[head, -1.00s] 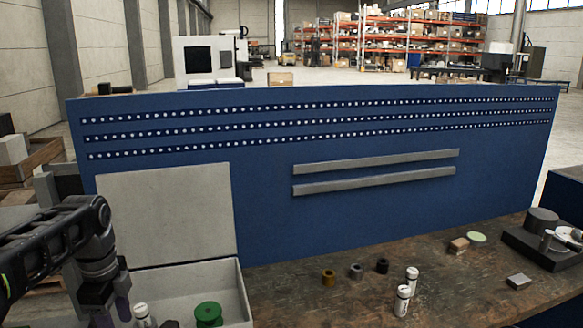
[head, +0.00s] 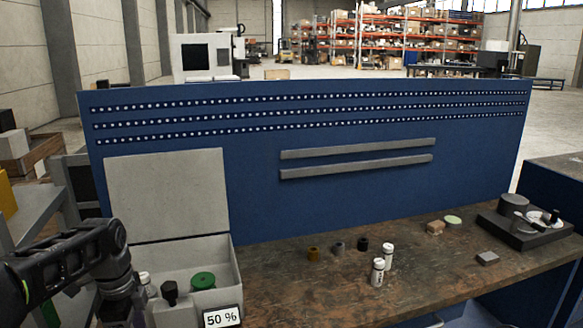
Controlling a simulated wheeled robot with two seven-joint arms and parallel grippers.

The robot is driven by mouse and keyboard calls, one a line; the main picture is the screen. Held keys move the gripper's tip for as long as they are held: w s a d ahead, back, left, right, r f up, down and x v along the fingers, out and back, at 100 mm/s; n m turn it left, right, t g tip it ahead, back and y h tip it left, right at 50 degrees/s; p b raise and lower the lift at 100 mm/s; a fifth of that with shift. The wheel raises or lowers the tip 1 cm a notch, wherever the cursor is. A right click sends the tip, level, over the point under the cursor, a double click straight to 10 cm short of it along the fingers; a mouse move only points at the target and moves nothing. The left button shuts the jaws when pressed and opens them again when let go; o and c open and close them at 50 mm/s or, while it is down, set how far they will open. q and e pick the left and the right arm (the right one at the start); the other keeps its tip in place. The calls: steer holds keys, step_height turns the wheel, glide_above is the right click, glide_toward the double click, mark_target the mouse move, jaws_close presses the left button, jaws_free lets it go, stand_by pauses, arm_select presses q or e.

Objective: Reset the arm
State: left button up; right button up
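A dark flat stand (head: 522,238) at the right end of the workbench carries a grey cylinder and a pale round part with a dark knob. It may be the microscope; I cannot make out a clear arm on it. My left gripper (head: 124,314) points down at the lower left, beside the open grey box (head: 222,270). Its fingertips are at the picture's bottom edge, so its opening is unclear. My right gripper is not in view.
The box holds a green-capped jar (head: 203,281) and bottles; a "50 %" label (head: 222,317) is on its front. Two white bottles (head: 378,270), small rings (head: 338,248) and blocks (head: 487,258) stand on the bench (head: 300,290). A blue panel (head: 250,210) rises behind.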

arm_select(q)
steer(key=s+d+f+n+h, duration=0.1)
steer(key=s+d+f+n, duration=0.15)
steer(key=d+f, duration=0.75)
steer(key=s+d+f+n+h, duration=0.15)
steer(key=d+f+n, duration=0.35)
steer(key=f, duration=0.8)
steer(key=s+d+f+n, duration=0.5)
steer(key=s+d+f, duration=0.1)
steer(key=s, duration=0.3)
steer(key=s+d+f+n+h, duration=0.1)
steer(key=s+d+f+n, duration=0.4)
steer(key=s, duration=0.5)
step_height(320, 180, down, 2)
steer(key=shift+s+d+f+t, duration=0.15)
steer(key=shift+d+t, duration=0.15)
steer(key=shift+d, duration=0.4)
steer(key=shift+c, duration=0.3)
